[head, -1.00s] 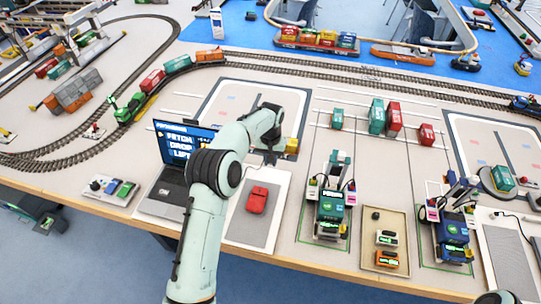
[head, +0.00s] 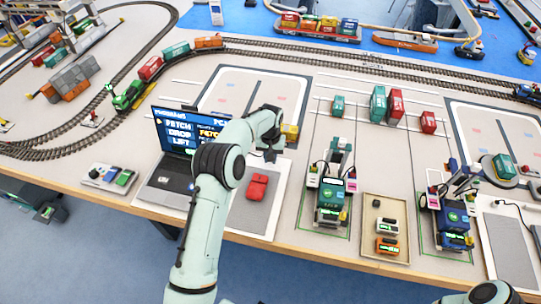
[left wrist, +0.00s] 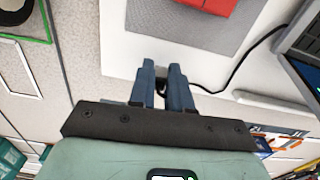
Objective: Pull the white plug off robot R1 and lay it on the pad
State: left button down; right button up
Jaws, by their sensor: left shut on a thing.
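My left gripper (head: 269,156) is low over the far edge of a white mat with a grey pad (head: 240,215). In the left wrist view its blue fingers (left wrist: 163,75) are close together, shut on the dark end of a black cable (left wrist: 265,40). Most of the held end is hidden between the fingers, so I cannot tell whether it is the white plug. A green wheeled robot (head: 331,203) stands in a green-outlined bay right of the pad; its label is unreadable. Small white boxes (head: 313,178) with cables flank it. My right gripper is out of view.
A red block (head: 257,187) lies on the grey pad. A laptop (head: 165,182) stands left of the mat. A tray (head: 371,235) and a blue robot (head: 452,220) are to the right. Containers (head: 379,104) stand behind. Bare table lies between pad and green robot.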

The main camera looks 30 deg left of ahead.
pick_arm(q)
jog(key=shift+f, duration=0.6)
dwell(0.8)
jog(key=c, duration=1)
grip_release()
notch_tip(320, 180, up, 13)
jog(key=shift+r+p, duration=0.2)
jog(key=shift+p, duration=0.35)
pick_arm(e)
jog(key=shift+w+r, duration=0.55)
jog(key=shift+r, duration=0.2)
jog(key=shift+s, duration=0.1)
